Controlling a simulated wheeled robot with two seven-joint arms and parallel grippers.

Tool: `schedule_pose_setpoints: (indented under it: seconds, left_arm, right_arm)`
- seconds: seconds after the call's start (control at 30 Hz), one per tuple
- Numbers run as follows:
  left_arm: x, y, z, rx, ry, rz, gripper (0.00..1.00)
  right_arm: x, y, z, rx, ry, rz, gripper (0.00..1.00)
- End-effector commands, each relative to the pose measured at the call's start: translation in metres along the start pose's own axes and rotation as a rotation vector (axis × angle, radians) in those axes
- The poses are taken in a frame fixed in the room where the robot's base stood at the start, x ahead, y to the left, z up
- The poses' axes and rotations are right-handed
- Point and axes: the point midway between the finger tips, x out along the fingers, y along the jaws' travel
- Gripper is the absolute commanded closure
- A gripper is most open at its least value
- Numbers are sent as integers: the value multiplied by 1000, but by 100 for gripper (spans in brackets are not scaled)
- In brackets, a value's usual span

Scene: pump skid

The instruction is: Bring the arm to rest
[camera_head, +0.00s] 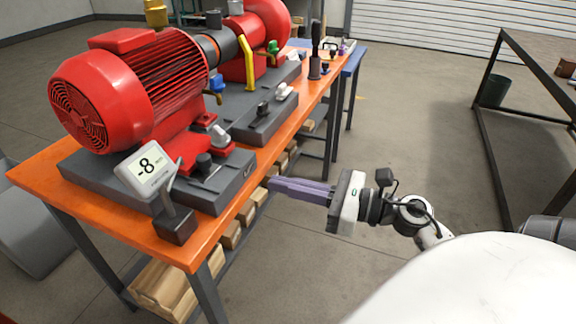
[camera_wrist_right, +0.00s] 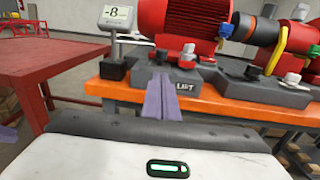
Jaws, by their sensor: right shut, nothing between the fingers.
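My right gripper (camera_head: 272,186) reaches in from the right in the head view, its purple fingers pointing left toward the orange bench. The fingers are together with nothing between them. They are in front of the bench's near long edge; I cannot tell the exact gap. In the right wrist view the gripper (camera_wrist_right: 160,85) points at the grey base below the red motor.
An orange bench (camera_head: 215,228) carries a red motor (camera_head: 120,85), a red pump (camera_head: 262,40) and a display (camera_head: 146,168) reading -8. Wooden boxes (camera_head: 165,284) sit on its lower shelf. A dark frame table (camera_head: 515,70) stands at right. Floor between is clear.

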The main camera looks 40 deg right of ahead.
Motion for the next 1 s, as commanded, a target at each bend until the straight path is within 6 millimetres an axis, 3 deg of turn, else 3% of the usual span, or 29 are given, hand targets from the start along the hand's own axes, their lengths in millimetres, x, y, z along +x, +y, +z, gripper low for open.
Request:
schedule_pose_setpoints:
  seconds: [0.37, 0.47, 0.57, 0.67, 0.7, 0.77, 0.9, 1.0]
  left_arm:
    - [0, 1, -4, -2, 9, 1, 69]
    - [0, 1, -4, -2, 9, 1, 69]
    - [0, 1, -3, -3, 7, 1, 69]
    - [0, 1, -1, -3, 4, 0, 69]
    - [1, 1, -1, -3, 3, 0, 69]
    - [1, 1, 0, -3, 1, 0, 69]
    - [1, 0, 1, -4, -2, -1, 69]
    - [1, 0, 2, -4, -2, -1, 69]
  right_arm:
    - [-6, 0, 0, 26, -8, -5, 100]
    - [-2, 2, -3, 214, -58, -36, 100]
    - [4, 3, -20, 645, -153, -114, 100]
    - [6, 6, -69, 1266, -251, -252, 100]
    - [6, 12, -99, 1534, -282, -326, 100]
    - [3, 28, -142, 1870, -313, -440, 100]
    - [-7, 89, -225, 2451, -339, -715, 100]
    - [-17, 137, -266, 2730, -338, -912, 100]
